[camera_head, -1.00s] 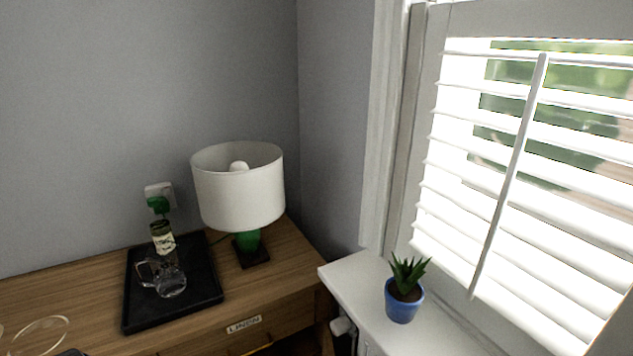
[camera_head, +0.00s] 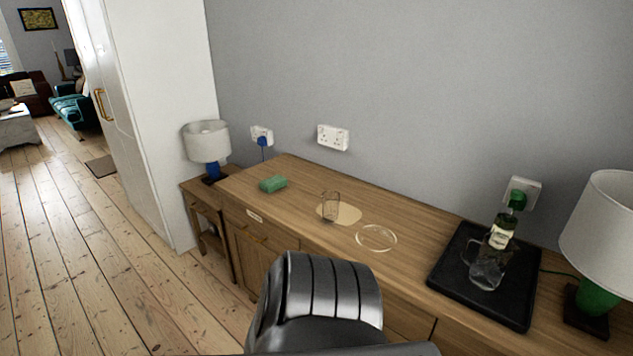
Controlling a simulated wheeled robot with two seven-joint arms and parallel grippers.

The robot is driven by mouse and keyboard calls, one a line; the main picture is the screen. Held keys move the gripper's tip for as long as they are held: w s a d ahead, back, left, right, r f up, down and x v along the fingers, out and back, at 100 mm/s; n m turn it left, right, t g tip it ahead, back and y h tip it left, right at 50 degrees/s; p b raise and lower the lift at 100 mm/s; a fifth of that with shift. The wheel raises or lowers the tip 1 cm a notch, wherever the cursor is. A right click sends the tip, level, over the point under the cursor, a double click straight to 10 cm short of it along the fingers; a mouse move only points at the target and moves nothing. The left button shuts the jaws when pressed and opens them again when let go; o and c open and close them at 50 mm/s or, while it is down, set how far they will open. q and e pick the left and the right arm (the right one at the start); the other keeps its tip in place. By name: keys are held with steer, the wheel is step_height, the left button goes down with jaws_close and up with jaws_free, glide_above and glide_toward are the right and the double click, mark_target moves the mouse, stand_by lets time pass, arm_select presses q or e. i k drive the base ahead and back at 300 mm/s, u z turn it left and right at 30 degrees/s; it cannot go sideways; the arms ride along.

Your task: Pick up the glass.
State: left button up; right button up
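A small clear glass (camera_head: 330,208) stands upright on the wooden sideboard. It is on or at the left part of a pale round mat (camera_head: 350,214); its exact contact is hard to tell. A clear glass mug with a handle (camera_head: 487,272) stands on the black tray (camera_head: 448,281) at the right. A dark grey ribbed part of my own arm rises at the bottom middle, in front of the sideboard. Neither of my grippers shows.
On the sideboard (camera_head: 300,178) are a green block (camera_head: 273,184), a clear round dish (camera_head: 376,238), a bottle (camera_head: 502,236) on the tray and a white-shaded lamp (camera_head: 604,225). A blue-based lamp (camera_head: 207,142) stands left. Floorboards (camera_head: 90,230) at left are clear.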

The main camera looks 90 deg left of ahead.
mark_target(331, 208)
steer(key=u, duration=1.55)
steer(key=k, duration=0.4)
steer(key=u, duration=1)
